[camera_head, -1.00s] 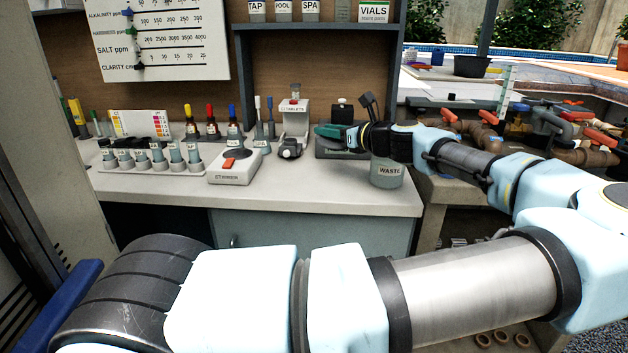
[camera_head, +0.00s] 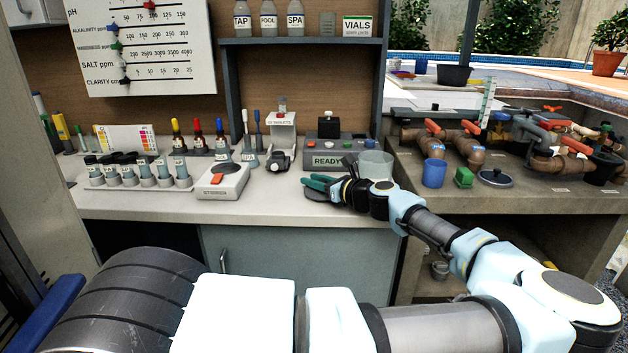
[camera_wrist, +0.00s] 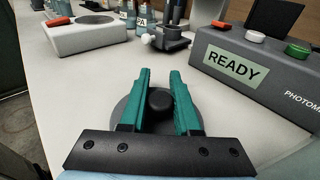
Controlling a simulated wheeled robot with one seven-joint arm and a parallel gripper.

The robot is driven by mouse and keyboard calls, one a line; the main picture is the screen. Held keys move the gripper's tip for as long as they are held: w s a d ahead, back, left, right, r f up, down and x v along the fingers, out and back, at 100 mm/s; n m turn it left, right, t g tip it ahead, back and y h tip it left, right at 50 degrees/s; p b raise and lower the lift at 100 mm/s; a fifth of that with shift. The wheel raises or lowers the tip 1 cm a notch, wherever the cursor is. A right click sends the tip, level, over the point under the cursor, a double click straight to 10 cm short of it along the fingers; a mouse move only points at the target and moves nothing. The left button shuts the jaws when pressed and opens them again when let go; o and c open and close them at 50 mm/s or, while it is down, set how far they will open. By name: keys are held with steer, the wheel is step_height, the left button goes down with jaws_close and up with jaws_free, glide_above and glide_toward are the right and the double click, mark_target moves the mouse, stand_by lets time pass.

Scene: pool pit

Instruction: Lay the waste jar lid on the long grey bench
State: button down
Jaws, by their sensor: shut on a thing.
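My gripper (camera_head: 318,184) has its green fingers shut on the round knob of a dark grey lid (camera_wrist: 160,101). In the head view the lid (camera_head: 316,196) shows as a dark disc under the fingers, partly hidden. It is low over the pale long grey bench (camera_head: 120,205), near its front edge and in front of the photometer. It looks level; I cannot tell whether it touches the bench. The waste jar (camera_head: 376,161) stands open behind my wrist, at the right end of the bench, its lower part hidden.
The grey photometer (camera_wrist: 245,75) reading READY stands just behind the lid. A stirrer (camera_head: 222,181), a vial rack (camera_head: 138,181) and dropper bottles stand to the left. Bare bench lies left of the gripper. Pipes, a blue cup (camera_head: 434,173) and another lid (camera_head: 495,178) are on the right ledge.

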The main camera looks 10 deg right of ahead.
steer(key=shift+f, duration=0.2)
steer(key=shift+s+f, duration=0.1)
steer(key=shift+f, duration=0.45)
steer(key=c, duration=0.6)
jaws_free()
steer(key=shift+f+b, duration=0.1)
steer(key=shift+b, duration=0.2)
steer(key=shift+r, duration=0.35)
steer(key=shift+s+d+r, duration=0.1)
steer(key=shift+d+r, duration=0.1)
steer(key=b+v, duration=0.2)
steer(key=v, duration=0.8)
steer(key=shift+s+d+r, duration=0.2)
steer(key=shift+s+r, duration=0.05)
steer(key=shift+s, duration=0.05)
steer(key=shift+s+d+r, duration=0.15)
steer(key=shift+s+d, duration=0.05)
steer(key=shift+s, duration=0.1)
